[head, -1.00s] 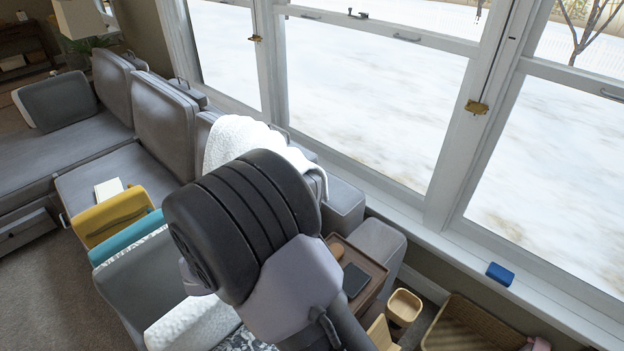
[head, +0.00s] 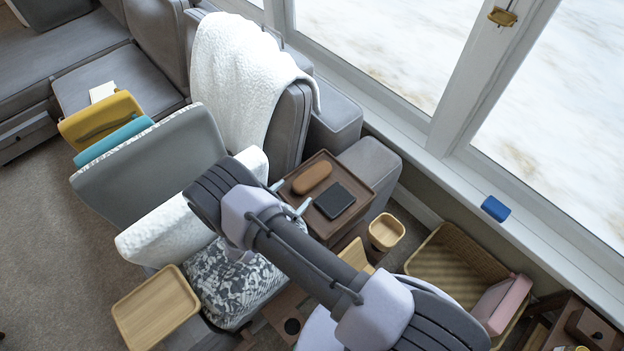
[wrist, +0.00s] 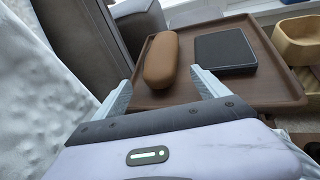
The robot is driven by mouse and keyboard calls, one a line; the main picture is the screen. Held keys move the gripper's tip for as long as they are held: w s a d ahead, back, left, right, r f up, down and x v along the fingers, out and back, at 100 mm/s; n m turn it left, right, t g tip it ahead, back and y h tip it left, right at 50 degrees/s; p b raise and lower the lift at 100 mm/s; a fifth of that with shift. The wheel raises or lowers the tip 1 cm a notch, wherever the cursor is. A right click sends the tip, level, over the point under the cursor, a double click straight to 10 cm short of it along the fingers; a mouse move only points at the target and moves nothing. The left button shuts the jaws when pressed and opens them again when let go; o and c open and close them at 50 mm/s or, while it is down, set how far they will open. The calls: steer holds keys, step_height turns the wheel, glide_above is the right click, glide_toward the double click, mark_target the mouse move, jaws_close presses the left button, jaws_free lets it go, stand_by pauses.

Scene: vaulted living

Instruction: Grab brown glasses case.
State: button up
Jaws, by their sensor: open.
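The brown glasses case (head: 312,177) lies on a brown tray (head: 366,186) on the sofa's arm side, beside a dark flat item (head: 334,200). In the wrist view the case (wrist: 161,58) lies lengthwise away from me on the tray (wrist: 262,88), left of the dark item (wrist: 224,49). My gripper (head: 290,197) is at the tray's near left edge, its pale fingers apart. In the wrist view my open gripper (wrist: 162,86) has one finger on each side of the case's near end, short of it. Nothing is between the fingers.
A white throw (head: 240,70) over the sofa back stands close at the left. A small wooden bin (head: 386,232) and a wicker basket (head: 455,262) stand right of the tray. A blue item (head: 495,208) lies on the windowsill.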

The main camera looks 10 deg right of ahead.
mark_target(297, 192)
steer(key=shift+w+d+f+b, duration=0.65)
steer(key=shift+w+d+f, duration=0.25)
steer(key=shift+w+f, duration=0.3)
steer(key=shift+w+d, duration=0.15)
steer(key=shift+d, duration=0.15)
steer(key=c, duration=1)
steer(key=shift+w, duration=0.1)
steer(key=c, duration=0.6)
steer(key=shift+r, duration=0.1)
